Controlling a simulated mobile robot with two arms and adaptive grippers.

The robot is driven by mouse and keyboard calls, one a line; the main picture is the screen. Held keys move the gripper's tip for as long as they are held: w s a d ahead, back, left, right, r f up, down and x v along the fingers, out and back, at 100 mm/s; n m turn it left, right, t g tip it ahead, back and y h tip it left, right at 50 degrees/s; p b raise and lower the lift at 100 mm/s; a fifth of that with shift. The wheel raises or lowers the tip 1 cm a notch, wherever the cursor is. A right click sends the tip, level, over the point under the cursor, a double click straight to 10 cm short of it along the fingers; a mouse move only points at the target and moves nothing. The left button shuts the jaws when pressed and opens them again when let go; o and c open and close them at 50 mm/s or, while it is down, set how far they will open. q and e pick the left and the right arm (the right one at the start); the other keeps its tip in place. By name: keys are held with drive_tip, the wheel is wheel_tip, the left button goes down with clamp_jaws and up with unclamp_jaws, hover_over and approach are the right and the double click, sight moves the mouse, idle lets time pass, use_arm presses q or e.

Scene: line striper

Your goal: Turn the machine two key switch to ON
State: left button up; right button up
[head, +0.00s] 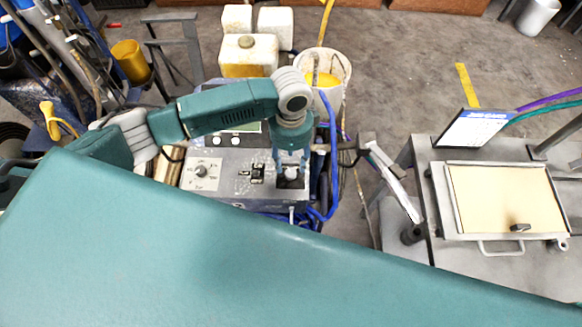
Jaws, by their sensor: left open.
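The machine's grey control panel (225,185) lies below the middle of the head view. It carries a round dial (201,171) at its left and a small black switch block (257,173) in its middle. A dark square switch with a pale centre (291,176) sits at the panel's right; I cannot read its label or its setting. My left gripper (291,168) points down right over this switch, its fingers open on either side. I cannot tell whether they touch it. My right gripper is not in view.
Blue hoses (331,160) run along the panel's right side. A white bucket with yellow paint (338,72) and white jugs (275,25) stand behind. A metal table (425,165) with a framed tan board (500,195) stands right. Open concrete floor (410,60) lies behind it.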

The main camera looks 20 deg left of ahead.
sight(291, 173)
use_arm(q)
wheel_tip(291, 173, down, 6)
drive_tip(key=shift+s+r+p, duration=0.1)
drive_tip(key=shift+p, duration=0.25)
clamp_jaws()
drive_tip(key=shift+d, duration=0.1)
